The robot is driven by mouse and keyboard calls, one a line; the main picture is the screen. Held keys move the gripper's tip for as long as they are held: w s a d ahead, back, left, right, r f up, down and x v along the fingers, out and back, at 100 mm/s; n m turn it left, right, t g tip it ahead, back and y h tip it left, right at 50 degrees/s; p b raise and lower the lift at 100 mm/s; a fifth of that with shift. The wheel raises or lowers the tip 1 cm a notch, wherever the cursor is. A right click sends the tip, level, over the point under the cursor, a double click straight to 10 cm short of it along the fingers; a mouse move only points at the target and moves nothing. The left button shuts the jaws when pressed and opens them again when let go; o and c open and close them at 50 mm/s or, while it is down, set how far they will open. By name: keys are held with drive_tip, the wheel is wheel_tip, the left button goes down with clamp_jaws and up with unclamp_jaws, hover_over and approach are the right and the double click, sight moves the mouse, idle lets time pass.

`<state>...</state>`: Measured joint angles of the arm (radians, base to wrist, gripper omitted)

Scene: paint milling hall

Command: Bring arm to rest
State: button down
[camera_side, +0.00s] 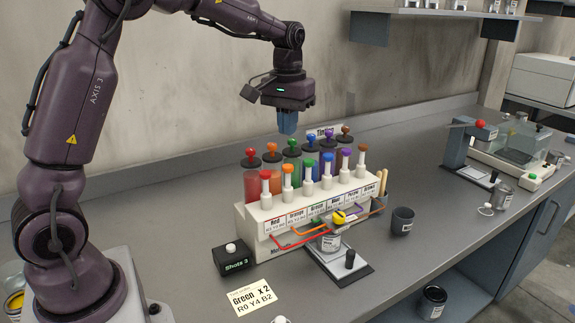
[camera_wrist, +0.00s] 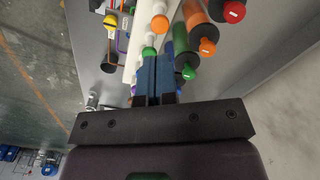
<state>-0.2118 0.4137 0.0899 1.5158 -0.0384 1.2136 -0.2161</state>
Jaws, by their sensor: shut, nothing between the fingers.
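My gripper (camera_side: 288,122) has blue fingers that point down and are closed together with nothing between them. It hangs above the back part of the tinting rack (camera_side: 250,228), near the colored cylinders. In the wrist view the closed blue fingers (camera_wrist: 156,75) show over the rack, with an orange-topped cylinder (camera_wrist: 207,47) and a green knob (camera_wrist: 188,73) close by on the right. My arm is bent over from the left side of the bench and touches nothing that I can see.
A dark cup (camera_side: 402,221), a black box reading "Shots 3" (camera_side: 234,259) and a "Green x 2" card (camera_side: 253,298) are nearby.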

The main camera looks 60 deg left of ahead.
drive_tip(key=shift+w, duration=0.1)
drive_tip(key=s+d+r+m+t, duration=0.2)
drive_tip(key=s+d, duration=0.4)
drive_tip(key=s, duration=0.5)
drive_tip(key=s+d+r+m+t, duration=0.2)
drive_tip(key=s+d, duration=0.4)
drive_tip(key=s, duration=0.5)
drive_tip(key=shift+s+r+m+t, duration=0.25)
drive_tip(key=shift+r+m+t, duration=0.1)
drive_tip(key=shift+m+t, duration=0.55)
